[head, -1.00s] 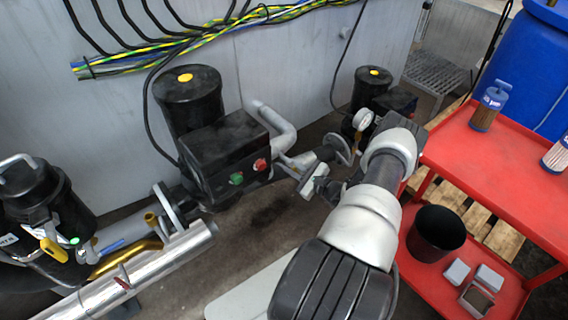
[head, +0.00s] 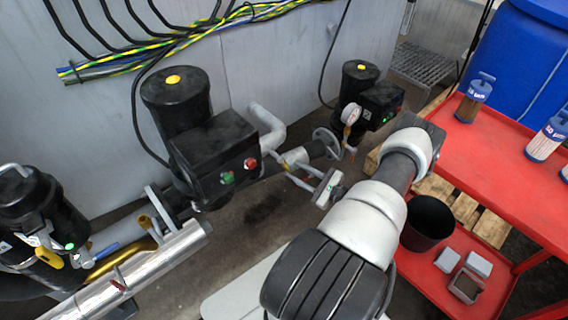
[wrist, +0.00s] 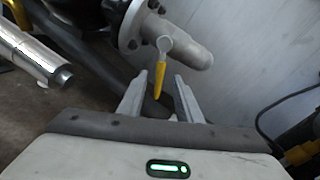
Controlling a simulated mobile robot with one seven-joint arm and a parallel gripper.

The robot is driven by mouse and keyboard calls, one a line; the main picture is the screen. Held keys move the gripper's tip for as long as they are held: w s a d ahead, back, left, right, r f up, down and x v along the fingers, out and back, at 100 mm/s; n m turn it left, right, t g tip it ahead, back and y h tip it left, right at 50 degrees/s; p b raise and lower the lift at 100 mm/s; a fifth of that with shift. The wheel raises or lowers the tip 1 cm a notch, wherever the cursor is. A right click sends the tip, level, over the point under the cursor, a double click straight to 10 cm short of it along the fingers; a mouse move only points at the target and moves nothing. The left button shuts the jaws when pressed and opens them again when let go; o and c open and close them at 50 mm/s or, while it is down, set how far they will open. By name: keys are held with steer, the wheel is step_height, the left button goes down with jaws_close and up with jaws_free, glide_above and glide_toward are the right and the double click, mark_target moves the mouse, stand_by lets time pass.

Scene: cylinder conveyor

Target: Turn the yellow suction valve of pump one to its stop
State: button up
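The yellow valve handle (wrist: 161,79) shows in the wrist view, hanging down from a grey round hub on a flanged grey pipe (wrist: 188,54). My gripper (wrist: 161,88) is open, with one finger on each side of the handle's line. The handle's lower end appears between the fingertips; I cannot tell its depth, and no contact shows. In the head view my gripper (head: 287,167) points left, beside the black pump unit (head: 210,150) with red and green buttons. I cannot make out this handle there.
A second black pump (head: 360,90) with a gauge (head: 350,115) stands further back. A shiny pipe (head: 150,265) and a black strainer with a yellow handle (head: 48,257) are at the left. A red cart (head: 500,165) stands on the right.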

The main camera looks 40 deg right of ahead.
steer(key=v, duration=0.8)
steer(key=shift+a+f+m+p, duration=0.1)
steer(key=shift+f+m+p, duration=0.05)
steer(key=shift+m+p, duration=0.15)
steer(key=c, duration=0.6)
steer(key=a+f+m, duration=0.1)
steer(key=m, duration=0.3)
steer(key=a+f+m, duration=0.1)
steer(key=a+m, duration=0.1)
steer(key=m, duration=0.3)
steer(key=w+a+f+m, duration=0.1)
steer(key=m, duration=0.3)
steer(key=shift+a+f+m+h+p, duration=0.25)
steer(key=shift+a+m+h+p, duration=0.05)
steer(key=shift+h, duration=0.1)
jaws_close()
steer(key=w+a+f+m+b, duration=0.1)
steer(key=w+a+m, duration=0.25)
steer(key=w, duration=0.75)
steer(key=shift+m, duration=0.45)
steer(key=shift+s+d+r, duration=0.2)
steer(key=shift+d, duration=0.45)
steer(key=shift+s+d+r, duration=0.25)
steer(key=shift+d, duration=0.4)
steer(key=shift+s+d+r, duration=0.2)
steer(key=shift+d, duration=0.45)
